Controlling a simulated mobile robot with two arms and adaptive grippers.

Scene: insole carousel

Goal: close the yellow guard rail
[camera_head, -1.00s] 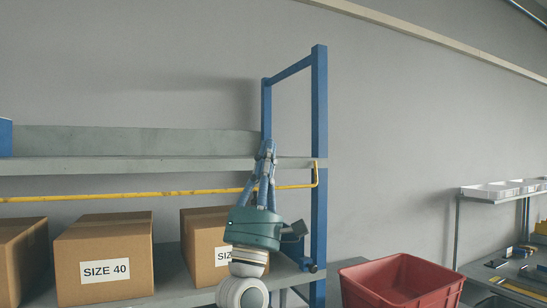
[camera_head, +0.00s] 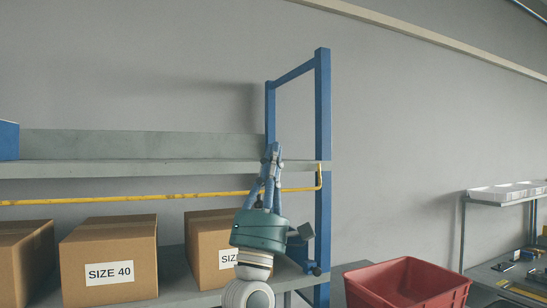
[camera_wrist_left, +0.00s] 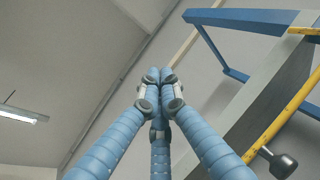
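The yellow guard rail (camera_head: 150,197) runs across the blue-framed rack, just below the upper shelf and above the boxes. Its right end bends up beside the blue post. My left gripper (camera_head: 273,150) points up in front of the rack, near the right end of the rail. Its fingers cross in front of the rail and the shelf edge. In the left wrist view the fingertips (camera_wrist_left: 160,72) are together with nothing between them, and the rail (camera_wrist_left: 290,112) passes to their right, apart from them. A dark round knob (camera_wrist_left: 283,164) shows beside the rail there. My right gripper is not in view.
Cardboard boxes labelled SIZE 40 (camera_head: 108,258) and others stand on the lower shelf (camera_head: 185,292). The upper shelf (camera_head: 130,168) is at fingertip height. A blue upright (camera_head: 323,120) stands right of the gripper. A red bin (camera_head: 410,285) and a workbench (camera_head: 500,275) are at right.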

